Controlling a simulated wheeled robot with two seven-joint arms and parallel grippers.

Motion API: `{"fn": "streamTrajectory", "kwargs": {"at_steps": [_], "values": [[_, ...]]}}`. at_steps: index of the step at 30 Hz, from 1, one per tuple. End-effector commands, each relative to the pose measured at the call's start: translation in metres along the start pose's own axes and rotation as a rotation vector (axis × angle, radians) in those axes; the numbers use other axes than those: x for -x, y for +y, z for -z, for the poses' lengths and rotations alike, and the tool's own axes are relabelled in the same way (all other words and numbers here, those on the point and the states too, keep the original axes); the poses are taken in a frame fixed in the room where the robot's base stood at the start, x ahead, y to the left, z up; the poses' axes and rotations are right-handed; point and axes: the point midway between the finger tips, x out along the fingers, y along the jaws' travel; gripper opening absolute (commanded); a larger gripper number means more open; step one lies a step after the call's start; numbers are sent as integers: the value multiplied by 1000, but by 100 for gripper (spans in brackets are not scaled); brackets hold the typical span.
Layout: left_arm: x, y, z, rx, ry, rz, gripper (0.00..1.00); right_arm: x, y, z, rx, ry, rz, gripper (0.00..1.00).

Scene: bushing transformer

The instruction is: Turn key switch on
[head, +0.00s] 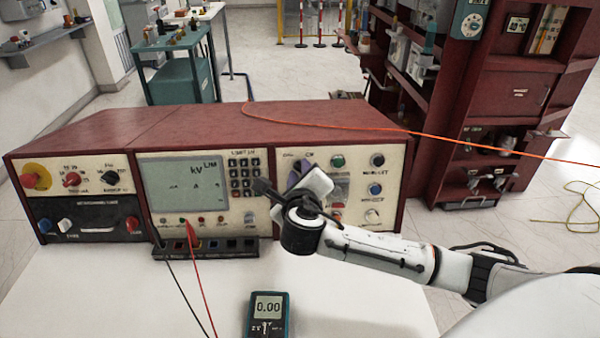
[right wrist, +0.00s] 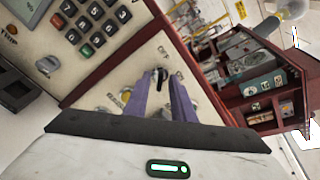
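The key switch (right wrist: 160,76) is a small dark piece on the cream front panel in the right wrist view. My right gripper (right wrist: 159,79) has two purple fingers pointing at the panel, one on either side of the key switch. The fingers are apart, with a gap of panel showing between them. I cannot tell whether either tip touches the key. In the head view my right gripper (head: 298,173) is at the upper left of the right-hand panel, and the gripper and wrist hide the key switch. My left gripper is in neither view.
The red test console (head: 220,125) has a keypad (head: 243,178), a display (head: 183,185), and green (head: 338,161) and blue (head: 375,189) buttons near my right gripper. A multimeter (head: 267,313) lies on the white table (head: 370,310). Red and black leads run from the console's lower front.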

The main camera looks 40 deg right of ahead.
Motion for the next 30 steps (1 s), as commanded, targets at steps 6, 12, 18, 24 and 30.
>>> {"fn": "streamTrajectory", "kwargs": {"at_steps": [6,12,18,24,30], "values": [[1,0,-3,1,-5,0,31,0,0,0,0,0,0,0],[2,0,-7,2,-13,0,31,0,0,0,-9,0,-1,0],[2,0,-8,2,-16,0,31,0,0,0,-68,1,-5,0],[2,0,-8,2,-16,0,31,0,0,0,-202,1,-13,0],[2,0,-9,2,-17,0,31,0,0,0,-386,0,-25,0]]}}
